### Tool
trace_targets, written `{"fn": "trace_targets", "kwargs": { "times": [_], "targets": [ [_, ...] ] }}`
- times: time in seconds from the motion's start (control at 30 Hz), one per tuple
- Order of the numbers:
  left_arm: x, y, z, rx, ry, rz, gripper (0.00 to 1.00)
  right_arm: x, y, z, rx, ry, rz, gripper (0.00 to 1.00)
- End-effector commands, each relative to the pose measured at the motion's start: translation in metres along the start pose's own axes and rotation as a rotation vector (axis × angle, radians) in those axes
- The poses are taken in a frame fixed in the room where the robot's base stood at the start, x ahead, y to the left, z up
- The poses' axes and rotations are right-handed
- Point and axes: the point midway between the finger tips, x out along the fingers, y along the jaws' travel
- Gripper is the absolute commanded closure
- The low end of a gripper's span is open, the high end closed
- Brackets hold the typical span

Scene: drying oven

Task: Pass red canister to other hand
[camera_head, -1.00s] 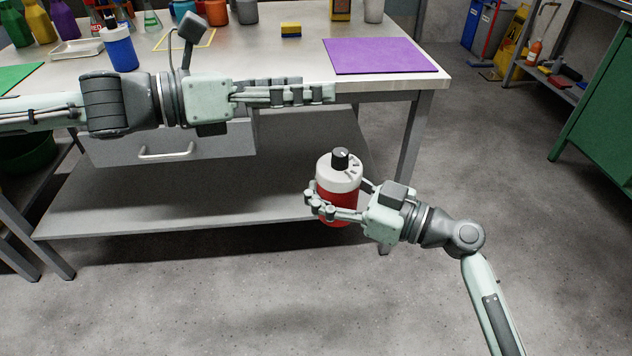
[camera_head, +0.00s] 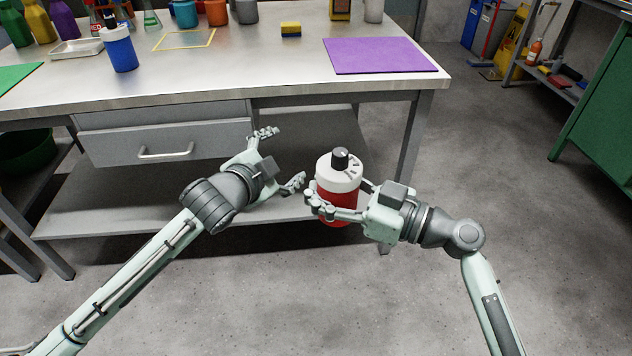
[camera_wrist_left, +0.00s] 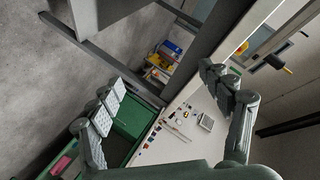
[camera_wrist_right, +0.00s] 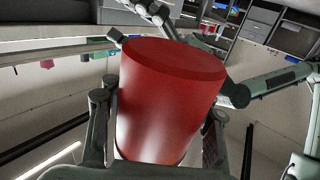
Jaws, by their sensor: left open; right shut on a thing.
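The red canister (camera_head: 338,205) has a white upper part and a black cap and stands upright in the air in front of the table. My right gripper (camera_head: 318,202) is shut around its red body from the right. In the right wrist view the red canister (camera_wrist_right: 168,100) fills the middle, between the fingers. My left gripper (camera_head: 282,158) is open and empty, just left of the canister and apart from it. In the left wrist view the open left fingers (camera_wrist_left: 165,105) have no canister between them.
The metal table (camera_head: 230,85) with a drawer (camera_head: 165,143) and a lower shelf (camera_head: 110,215) stands behind the grippers. The floor in front is clear.

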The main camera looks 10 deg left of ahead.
Motion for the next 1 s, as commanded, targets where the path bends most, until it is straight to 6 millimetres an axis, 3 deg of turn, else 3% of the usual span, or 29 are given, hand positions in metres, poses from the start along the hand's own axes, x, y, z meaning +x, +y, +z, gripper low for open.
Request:
{"fn": "trace_targets", "kwargs": {
  "times": [0.03,0.1,0.27,0.4,0.6,0.8,1.0],
  "targets": [
    [-0.003,0.019,0.025,-0.073,-0.065,0.026,0.21,0.000,0.000,-0.001,0.000,0.001,0.000,0.90],
    [-0.009,0.040,0.057,-0.160,-0.152,0.053,0.21,0.000,0.000,-0.001,0.000,0.001,0.000,0.90],
    [-0.034,0.090,0.125,-0.337,-0.349,0.105,0.21,0.000,0.000,-0.001,0.000,0.001,0.000,0.90],
    [-0.066,0.135,0.180,-0.475,-0.520,0.142,0.21,0.000,0.000,-0.001,0.000,0.001,0.000,0.90],
    [-0.124,0.195,0.244,-0.638,-0.757,0.181,0.21,0.000,0.000,-0.001,0.000,0.001,0.000,0.90],
    [-0.174,0.235,0.282,-0.739,-0.927,0.200,0.21,0.000,0.000,-0.001,0.000,0.001,0.000,0.90],
    [-0.196,0.250,0.295,-0.778,-0.997,0.205,0.21,0.000,0.000,-0.001,0.000,0.001,0.000,0.90]
  ]
}}
